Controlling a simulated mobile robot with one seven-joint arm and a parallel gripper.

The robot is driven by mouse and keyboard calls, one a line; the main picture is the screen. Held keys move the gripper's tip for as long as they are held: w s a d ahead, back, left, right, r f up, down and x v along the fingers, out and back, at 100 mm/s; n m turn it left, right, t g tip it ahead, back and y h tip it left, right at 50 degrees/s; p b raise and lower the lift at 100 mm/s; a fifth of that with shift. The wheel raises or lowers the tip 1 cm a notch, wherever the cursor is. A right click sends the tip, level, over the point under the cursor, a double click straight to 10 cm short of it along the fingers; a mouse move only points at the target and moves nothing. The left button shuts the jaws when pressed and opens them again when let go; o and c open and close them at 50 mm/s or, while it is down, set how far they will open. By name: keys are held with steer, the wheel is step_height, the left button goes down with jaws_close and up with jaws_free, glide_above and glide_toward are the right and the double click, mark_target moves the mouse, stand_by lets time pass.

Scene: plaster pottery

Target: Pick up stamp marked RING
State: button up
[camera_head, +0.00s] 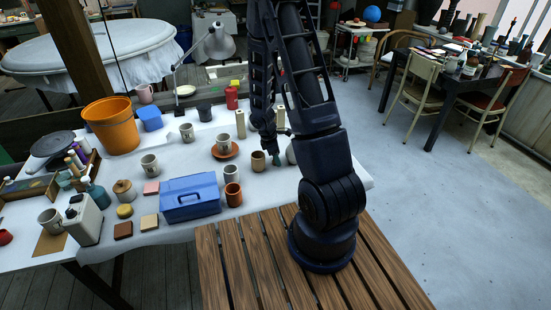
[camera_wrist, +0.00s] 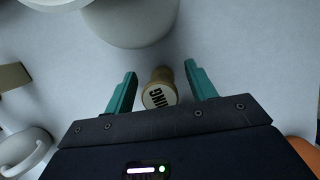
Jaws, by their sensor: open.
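The stamp marked RING (camera_wrist: 159,90) is a light wooden cylinder in the wrist view. Its pale end face points toward the camera, with dark letters that appear upside down. My gripper (camera_wrist: 160,82) is open, with one teal finger on each side of the stamp and a visible gap on both sides. In the head view my gripper (camera_head: 276,158) is low over the right part of the white-covered table (camera_head: 330,180). I cannot make out the RING stamp there; my gripper and arm block that spot.
In the wrist view, a large pale vessel (camera_wrist: 140,25) stands just beyond the stamp. A wooden piece (camera_wrist: 14,77) and a white mug (camera_wrist: 22,150) are left.

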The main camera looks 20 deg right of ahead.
steer(key=c, duration=1.1)
steer(key=shift+o, duration=0.2)
